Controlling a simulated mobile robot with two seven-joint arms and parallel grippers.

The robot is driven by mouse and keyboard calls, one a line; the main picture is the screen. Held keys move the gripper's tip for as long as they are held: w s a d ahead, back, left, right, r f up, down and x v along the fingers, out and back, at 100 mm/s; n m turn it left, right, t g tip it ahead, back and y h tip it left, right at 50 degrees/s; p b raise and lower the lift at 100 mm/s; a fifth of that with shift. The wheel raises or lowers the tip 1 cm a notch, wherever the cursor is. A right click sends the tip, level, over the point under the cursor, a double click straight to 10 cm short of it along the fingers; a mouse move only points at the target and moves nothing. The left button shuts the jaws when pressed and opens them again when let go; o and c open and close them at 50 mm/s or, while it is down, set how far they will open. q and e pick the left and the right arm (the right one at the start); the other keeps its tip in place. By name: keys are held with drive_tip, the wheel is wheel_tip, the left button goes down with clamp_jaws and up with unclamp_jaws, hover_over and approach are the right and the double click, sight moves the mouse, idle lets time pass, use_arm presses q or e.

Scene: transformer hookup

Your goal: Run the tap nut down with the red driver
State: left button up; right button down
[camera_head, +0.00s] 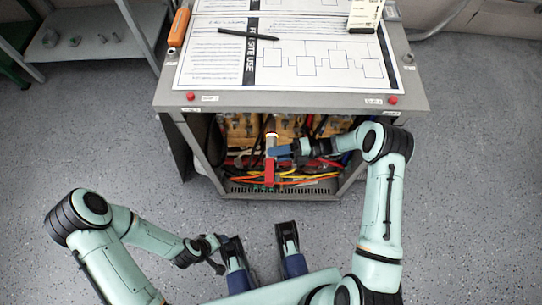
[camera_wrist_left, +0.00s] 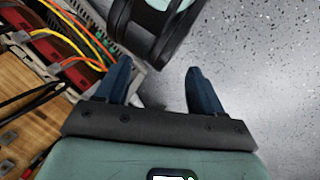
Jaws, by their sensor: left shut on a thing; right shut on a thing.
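The red driver (camera_head: 269,170) stands roughly upright in front of the open cabinet bay. My right gripper (camera_head: 280,151) reaches in from the right and is shut on the driver's upper part. I cannot make out the tap nut among the cables and wooden blocks. My left gripper (camera_head: 217,255) is low in front of the cabinet. In the left wrist view its blue fingers (camera_wrist_left: 162,85) stand apart, with floor and a pale edge showing beyond them. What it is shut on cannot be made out.
The grey cabinet (camera_head: 300,101) has coloured cables (camera_head: 300,181) in its bay, also close at left in the left wrist view (camera_wrist_left: 75,45). On top lie a diagram sheet (camera_head: 300,80), a black pen (camera_head: 248,34) and an orange tool (camera_head: 179,27).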

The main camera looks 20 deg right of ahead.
use_arm(q)
drive_tip(key=shift+s+d+r+p, duration=0.15)
drive_tip(key=shift+s+r+p, duration=0.25)
drive_tip(key=shift+r+p, duration=0.25)
drive_tip(key=shift+s+d+r+p, duration=0.15)
drive_tip(key=shift+s+r+p, duration=0.25)
drive_tip(key=shift+r, duration=0.35)
use_arm(e)
drive_tip(key=shift+s+a+r, duration=0.1)
drive_tip(key=shift+s+a, duration=0.2)
drive_tip(key=shift+s, duration=0.6)
drive_tip(key=shift+s+a, duration=0.25)
drive_tip(key=shift+s, duration=0.65)
